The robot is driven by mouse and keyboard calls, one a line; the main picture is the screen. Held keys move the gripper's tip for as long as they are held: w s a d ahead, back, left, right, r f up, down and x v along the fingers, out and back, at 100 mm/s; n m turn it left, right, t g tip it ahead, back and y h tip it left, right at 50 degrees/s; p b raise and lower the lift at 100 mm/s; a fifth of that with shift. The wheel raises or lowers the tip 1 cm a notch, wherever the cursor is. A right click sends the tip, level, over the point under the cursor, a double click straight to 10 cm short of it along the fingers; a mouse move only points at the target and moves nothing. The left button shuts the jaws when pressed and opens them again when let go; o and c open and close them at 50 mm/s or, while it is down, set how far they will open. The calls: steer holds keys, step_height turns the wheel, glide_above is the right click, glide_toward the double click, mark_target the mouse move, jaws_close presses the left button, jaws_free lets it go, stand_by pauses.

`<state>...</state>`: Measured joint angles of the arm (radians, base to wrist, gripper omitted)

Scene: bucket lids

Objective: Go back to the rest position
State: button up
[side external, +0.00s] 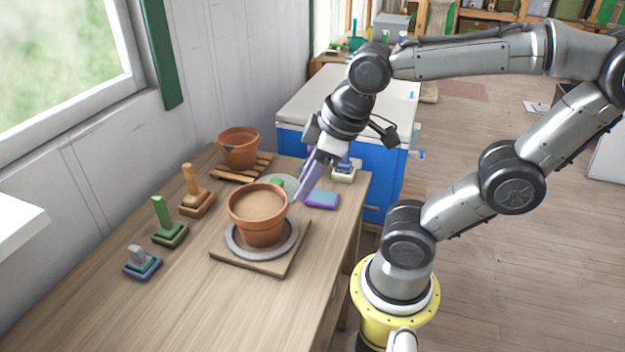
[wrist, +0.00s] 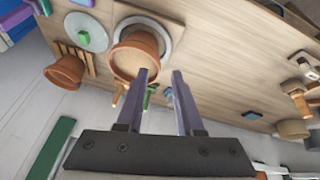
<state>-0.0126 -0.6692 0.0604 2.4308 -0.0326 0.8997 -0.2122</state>
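My gripper (side external: 302,192) is tilted, its purple fingers beside the upper right rim of a terracotta pot (side external: 262,232) in the side view. I cannot tell whether they touch the pot. In the wrist view the two fingers of my gripper (wrist: 161,72) stand apart with nothing held between them. The pot (wrist: 128,62) is just beyond the left fingertip there. It stands upright on a grey round plate on a wooden board (side external: 232,262), and its top looks flat and brown. A pale round lid with a green knob (wrist: 84,35) lies behind the pot, partly hidden in the side view.
A second terracotta pot (side external: 239,148) stands on a wooden slatted rack at the back. Several handled blocks, including a green one (side external: 164,222), line the table's left side. A purple and teal block (side external: 322,199) lies right of the pot. The front of the table (side external: 180,315) is clear.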

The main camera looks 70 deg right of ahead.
steer(key=s+m, duration=0.1)
steer(key=m, duration=0.1)
steer(key=shift+s+a+r+m+t, duration=0.15)
steer(key=shift+s+r+m+t, duration=0.05)
steer(key=shift+s+m+t, duration=0.2)
